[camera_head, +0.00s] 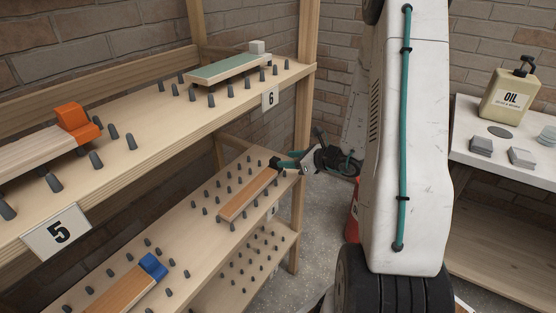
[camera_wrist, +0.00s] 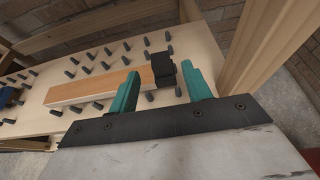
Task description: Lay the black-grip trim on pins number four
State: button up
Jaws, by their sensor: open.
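The black-grip trim (camera_head: 248,196) is a long tan wooden strip lying among grey pins on the middle shelf (camera_head: 190,222). Its black grip (camera_wrist: 163,70) is at the end toward my gripper. In the wrist view the strip (camera_wrist: 98,90) runs left from the grip, with pins along both sides. My gripper (camera_head: 281,164) is open at the grip end of the trim. In the wrist view its teal fingers (camera_wrist: 160,69) stand on either side of the grip; contact is not clear. No plate with number four is readable.
The upper shelf has plates 5 (camera_head: 57,233) and 6 (camera_head: 270,98), an orange-grip trim (camera_head: 75,122) and a green-topped trim (camera_head: 226,68). A blue-grip trim (camera_head: 153,266) lies on the middle shelf. A wooden post (camera_head: 303,150) stands near my gripper. An oil bottle (camera_head: 508,100) is at right.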

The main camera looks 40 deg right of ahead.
jog(key=s+a+r+n+g+y, duration=0.2)
jog(key=s+a+r+n+g, duration=0.35)
jog(key=a+r+n, duration=0.45)
jog(key=s+a+r+n+g+y, duration=0.35)
jog(key=s+a+r+n, duration=0.45)
jog(key=a, duration=0.5)
jog(key=s+r+n+g+h, duration=0.1)
jog(key=s+r+n+h, duration=0.1)
jog(key=s+n+h, duration=0.3)
jog(key=s+d+r+n+g+h, duration=0.1)
jog(key=s+r+n+h, duration=0.1)
jog(key=s+n+h, duration=0.3)
jog(key=s+n, duration=0.4)
jog(key=shift+s+d+r, duration=0.15)
jog(key=shift+d+r, duration=0.05)
jog(key=shift+r, duration=0.05)
